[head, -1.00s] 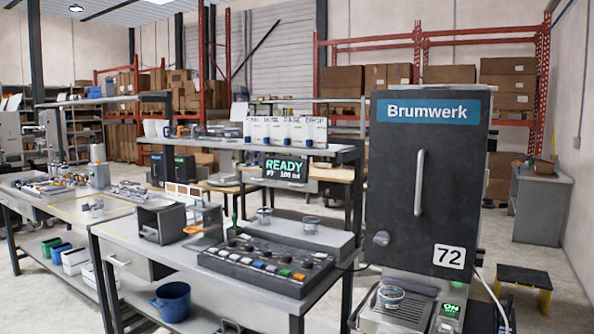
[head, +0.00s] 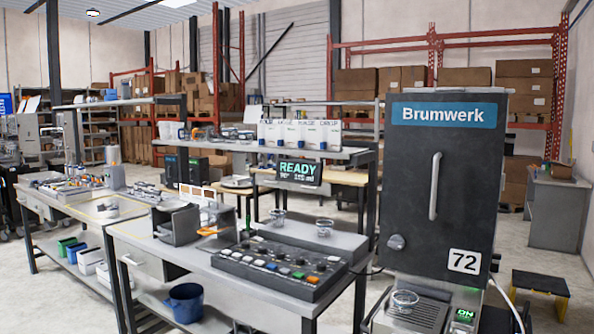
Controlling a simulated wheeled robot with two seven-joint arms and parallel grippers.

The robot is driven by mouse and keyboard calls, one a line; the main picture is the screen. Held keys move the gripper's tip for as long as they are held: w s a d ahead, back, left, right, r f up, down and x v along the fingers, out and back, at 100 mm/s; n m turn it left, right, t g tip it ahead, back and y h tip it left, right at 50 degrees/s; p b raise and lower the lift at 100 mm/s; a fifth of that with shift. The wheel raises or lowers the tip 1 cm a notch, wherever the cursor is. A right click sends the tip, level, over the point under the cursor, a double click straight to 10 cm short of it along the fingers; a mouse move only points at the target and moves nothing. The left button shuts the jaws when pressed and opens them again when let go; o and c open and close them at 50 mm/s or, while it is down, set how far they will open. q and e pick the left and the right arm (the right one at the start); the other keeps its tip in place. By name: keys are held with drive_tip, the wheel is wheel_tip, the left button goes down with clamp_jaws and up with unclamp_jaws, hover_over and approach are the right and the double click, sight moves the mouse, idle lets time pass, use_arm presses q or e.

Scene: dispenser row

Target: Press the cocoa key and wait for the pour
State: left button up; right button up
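A black Brumwerk machine (head: 440,180) stands at the right with a green-lit "ON" display (head: 464,315) at its lower front. A clear cup (head: 404,301) stands on its drip grate (head: 410,318); I cannot tell what is in it. A key panel (head: 280,266) with a row of coloured keys lies on the bench to the left; the key labels are too small to read, so I cannot tell which is cocoa. A display (head: 293,172) above it reads "READY". Neither of my grippers is in view.
Two clear cups stand behind the key panel, one (head: 277,217) at left and one (head: 324,227) at right. A blue bucket (head: 186,302) is on the lower shelf. A yellow-edged step stool (head: 540,284) stands at right.

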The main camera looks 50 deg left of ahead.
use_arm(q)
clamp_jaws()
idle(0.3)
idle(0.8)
